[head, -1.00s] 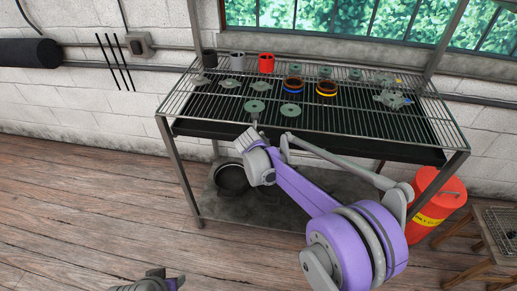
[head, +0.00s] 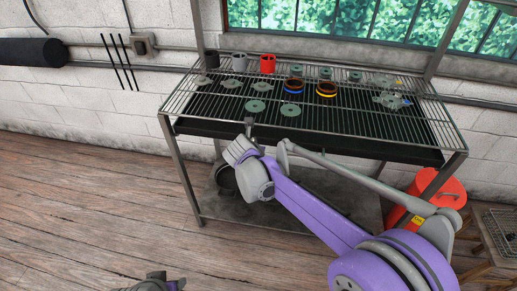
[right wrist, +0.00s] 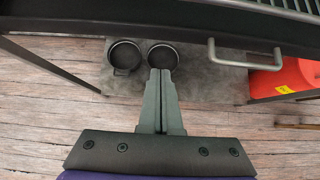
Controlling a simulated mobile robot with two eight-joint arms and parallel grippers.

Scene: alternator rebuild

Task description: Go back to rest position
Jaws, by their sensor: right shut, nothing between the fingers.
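My right gripper (head: 249,124) is at the front edge of the wire-topped bench (head: 180,108), held out in front of it. In the right wrist view its two fingers (right wrist: 161,74) are pressed together with nothing between them. My right arm reaches in from the lower right of the head view. My left gripper (head: 157,276) shows only in part at the bottom edge of the head view, low over the floor, and its jaw opening cannot be made out.
Grey-green discs (head: 291,110), ringed parts (head: 326,89) and a red cup (head: 267,63) stand on the rack. Round dark pans (right wrist: 126,56) sit on the lower shelf (right wrist: 205,82). The left floor is clear.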

